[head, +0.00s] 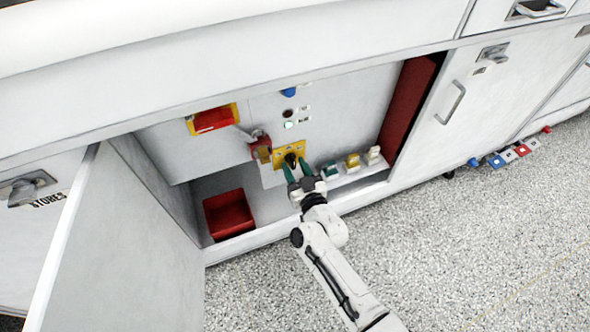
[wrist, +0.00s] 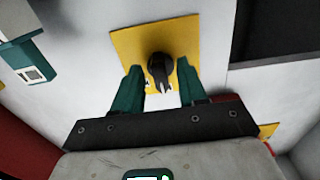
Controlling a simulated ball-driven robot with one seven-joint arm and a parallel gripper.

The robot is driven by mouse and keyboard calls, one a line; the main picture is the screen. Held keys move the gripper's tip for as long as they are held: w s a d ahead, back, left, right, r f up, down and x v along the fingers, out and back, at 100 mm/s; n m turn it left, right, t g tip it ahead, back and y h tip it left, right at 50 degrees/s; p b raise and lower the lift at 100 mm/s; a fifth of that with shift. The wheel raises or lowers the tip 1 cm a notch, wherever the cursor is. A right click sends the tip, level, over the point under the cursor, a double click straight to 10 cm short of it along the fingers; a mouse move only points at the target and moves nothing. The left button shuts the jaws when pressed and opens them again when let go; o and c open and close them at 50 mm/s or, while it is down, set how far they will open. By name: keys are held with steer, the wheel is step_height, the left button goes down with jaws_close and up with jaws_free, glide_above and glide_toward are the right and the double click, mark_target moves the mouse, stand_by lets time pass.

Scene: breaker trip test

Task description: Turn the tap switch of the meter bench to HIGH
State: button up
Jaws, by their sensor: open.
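The tap switch is a black knob (head: 290,158) on a yellow plate (head: 278,152) inside the open cabinet. In the wrist view the knob (wrist: 160,74) stands at the middle of the yellow plate (wrist: 133,47), its narrow end pointing down in the picture. My gripper (head: 297,168) is at the plate, its green fingers open. In the wrist view my gripper (wrist: 160,80) has one finger on each side of the knob, with gaps showing. I cannot read any HIGH marking in either view.
A red lever device (head: 261,147) is close left of the yellow plate. A red bin (head: 229,214) sits on the cabinet floor. Teal, yellow and white blocks (head: 353,163) stand to the right. The open cabinet door (head: 120,250) is at left.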

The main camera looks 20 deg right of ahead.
steer(key=shift+w, duration=0.25)
jaws_close()
stand_by(0.3)
